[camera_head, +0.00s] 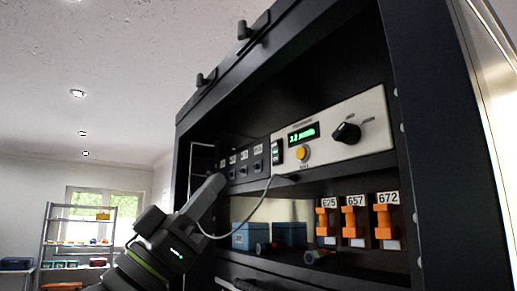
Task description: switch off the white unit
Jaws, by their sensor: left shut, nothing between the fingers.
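The white unit (370,128) sits on the upper shelf of a black rack. Its front has a lit green display (303,134), a black knob (346,133), a yellow button (303,153) and a black switch (277,153) at its left end. The switch is too small to read its position. My left gripper (217,182) is shut and empty. In the picture it is left of and below the unit, apart from it, near the rack's left opening. A pale cable (262,199) runs from below the unit toward my gripper. My right gripper is out of view.
Left of the unit is a dark panel with several small labelled switches (245,166). The shelf below holds orange devices (352,222) labelled 625, 657 and 672, and blue boxes (289,234). The rack's black frame (437,150) bounds the right side.

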